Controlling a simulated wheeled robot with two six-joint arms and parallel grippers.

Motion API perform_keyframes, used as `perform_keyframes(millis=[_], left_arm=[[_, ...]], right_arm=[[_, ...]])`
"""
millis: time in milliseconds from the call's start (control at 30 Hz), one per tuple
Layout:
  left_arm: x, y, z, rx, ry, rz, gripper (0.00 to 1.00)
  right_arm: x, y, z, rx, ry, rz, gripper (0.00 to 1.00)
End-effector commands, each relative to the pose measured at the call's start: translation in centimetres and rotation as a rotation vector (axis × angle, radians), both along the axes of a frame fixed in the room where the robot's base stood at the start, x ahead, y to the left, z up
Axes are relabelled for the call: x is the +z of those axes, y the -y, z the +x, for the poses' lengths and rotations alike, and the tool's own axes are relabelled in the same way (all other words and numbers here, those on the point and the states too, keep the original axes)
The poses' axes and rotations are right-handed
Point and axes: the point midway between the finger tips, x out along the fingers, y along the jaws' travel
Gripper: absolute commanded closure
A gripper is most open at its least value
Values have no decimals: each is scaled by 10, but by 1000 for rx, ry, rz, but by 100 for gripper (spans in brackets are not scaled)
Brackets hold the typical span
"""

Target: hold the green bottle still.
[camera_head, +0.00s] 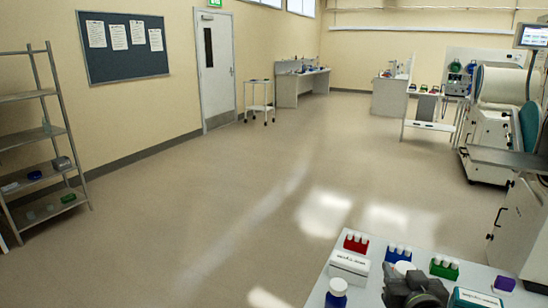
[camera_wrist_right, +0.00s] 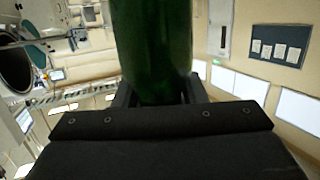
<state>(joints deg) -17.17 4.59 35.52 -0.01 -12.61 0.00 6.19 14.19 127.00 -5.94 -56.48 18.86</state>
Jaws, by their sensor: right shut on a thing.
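The green bottle (camera_wrist_right: 155,45) is dark green and fills the upper middle of the right wrist view. My right gripper (camera_wrist_right: 158,92) is shut on it, with a dark finger on either side of its near end. The bottle's far end is cut off by the top of that view. In the head view my right gripper (camera_head: 412,286) shows at the bottom right, over the white table; the bottle cannot be made out clearly there. My left gripper is not in view.
The white table (camera_head: 366,292) carries a red rack (camera_head: 356,243), a white box (camera_head: 349,266), a blue bottle (camera_head: 336,294), a green rack (camera_head: 444,267) and a purple block (camera_head: 504,284) around my gripper. A shelf (camera_head: 45,140) stands far left. The middle floor is clear.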

Motion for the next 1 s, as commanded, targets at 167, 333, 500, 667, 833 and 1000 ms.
perform_keyframes(millis=[167,333,500,667,833,1000], left_arm=[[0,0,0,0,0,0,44],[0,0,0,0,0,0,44],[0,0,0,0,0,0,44],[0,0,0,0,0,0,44],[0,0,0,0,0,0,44],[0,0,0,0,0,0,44]], right_arm=[[43,-47,-6,45,11,13,100],[75,-80,-17,96,7,8,100],[92,-97,-27,133,4,4,100],[95,-102,-29,144,1,0,100],[91,-107,-31,176,-2,-1,100],[80,-125,-37,286,-3,1,100]])
